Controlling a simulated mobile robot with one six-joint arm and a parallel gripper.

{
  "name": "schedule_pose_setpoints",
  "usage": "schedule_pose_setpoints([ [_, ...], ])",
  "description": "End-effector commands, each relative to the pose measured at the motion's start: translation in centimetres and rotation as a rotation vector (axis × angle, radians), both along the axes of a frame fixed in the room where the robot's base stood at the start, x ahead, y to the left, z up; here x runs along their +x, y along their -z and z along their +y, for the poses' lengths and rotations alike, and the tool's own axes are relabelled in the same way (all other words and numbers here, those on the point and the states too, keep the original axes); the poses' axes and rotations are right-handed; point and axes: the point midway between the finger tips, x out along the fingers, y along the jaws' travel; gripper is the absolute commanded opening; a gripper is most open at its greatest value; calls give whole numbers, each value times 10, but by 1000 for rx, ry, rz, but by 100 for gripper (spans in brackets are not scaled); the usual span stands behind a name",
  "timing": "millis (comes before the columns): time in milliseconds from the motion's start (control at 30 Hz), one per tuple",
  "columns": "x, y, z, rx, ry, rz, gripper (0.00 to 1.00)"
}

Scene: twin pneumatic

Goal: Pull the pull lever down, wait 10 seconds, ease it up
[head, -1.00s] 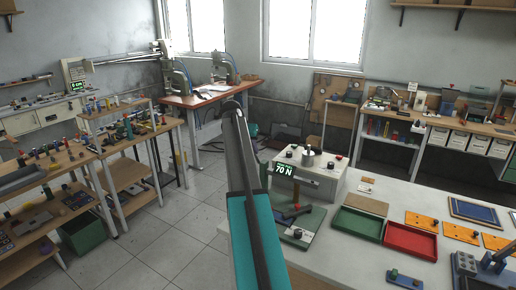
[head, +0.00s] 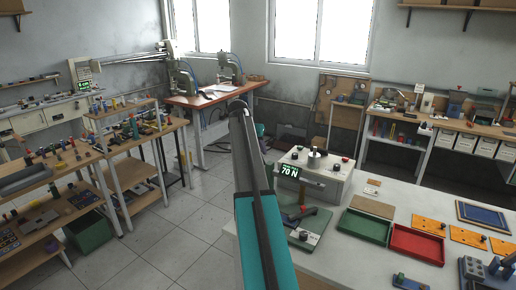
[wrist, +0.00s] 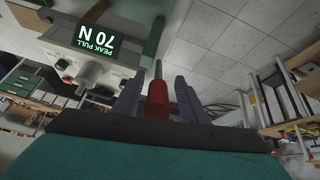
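In the wrist view, which is upside down, a red handle (wrist: 157,98) on a thin dark rod stands between the two purple fingers of my gripper (wrist: 157,92). Narrow gaps seem to show on both sides of the handle, so the fingers look open around it, not closed on it. The grey box with the display (wrist: 88,48) is beside them, reading "PEAK PULL 70 N". In the head view this box (head: 325,183) stands on the white bench, also reading 70 N. There my teal and dark arm hides my gripper and the handle.
Right of the box, the white bench (head: 355,265) carries a green tray (head: 366,226), a red tray (head: 417,243) and orange plates (head: 429,224). A small fixture (head: 304,236) with a knob sits in front of the box. Open tiled floor (head: 165,255) lies to the left.

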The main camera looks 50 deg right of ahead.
Motion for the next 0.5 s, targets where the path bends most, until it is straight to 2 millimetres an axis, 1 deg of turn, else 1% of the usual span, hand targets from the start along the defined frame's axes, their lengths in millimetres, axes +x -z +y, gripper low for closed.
schedule_pose_setpoints([
  [267, -1, -7, 5, 1, 0, 0, 39],
  [500, -2, -27, 18, 0, -1, 0, 39],
])
